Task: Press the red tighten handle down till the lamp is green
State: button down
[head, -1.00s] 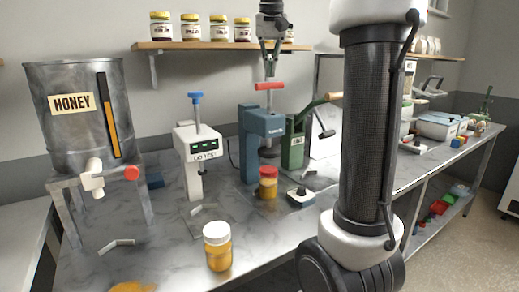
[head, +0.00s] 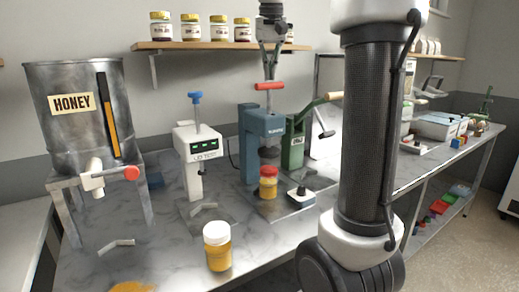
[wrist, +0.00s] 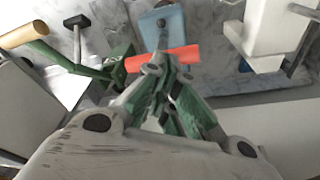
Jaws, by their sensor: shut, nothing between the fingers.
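The red tighten handle (head: 269,86) is a bar on top of the blue press (head: 263,122). In the wrist view the red handle (wrist: 180,58) lies across, just beyond my fingertips. My gripper (head: 269,76) points down, shut and empty, its tips right above the middle of the handle; I cannot tell whether they touch it. My gripper also shows in the wrist view (wrist: 166,72), hiding part of the handle. A honey jar with a red lid (head: 268,183) stands upright beneath the press head. I cannot make out a lit lamp on the press.
A white lid tester (head: 197,143) with green lights and a blue handle stands left of the press. A green lever machine (head: 295,140) stands close on its right. An open-looking white-topped jar (head: 217,247) is at the front. A shelf (head: 215,46) with jars hangs behind.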

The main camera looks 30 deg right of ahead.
aim_at(269, 90)
jog(key=shift+s+x, duration=0.2)
jog(key=shift+x, duration=0.8)
jog(key=shift+s+x, duration=0.2)
jog(key=shift+x, duration=0.8)
jog(key=shift+a+f, duration=0.2)
jog(key=shift+f, duration=0.05)
jog(key=shift+s+x, duration=0.2)
jog(key=shift+x, duration=0.85)
jog(key=shift+a+r, duration=0.1)
jog(key=shift+w+d+r+v, duration=0.15)
jog(key=shift+w+v, duration=0.2)
jog(key=shift+v, duration=1.6)
jog(key=shift+w+d+v, duration=0.2)
jog(key=shift+w+v, duration=0.2)
jog(key=shift+v, duration=1.5)
jog(key=shift+w+d+r+v, duration=0.15)
jog(key=shift+w+v, duration=0.2)
jog(key=shift+v, duration=1.6)
jog(key=shift+f, duration=0.1)
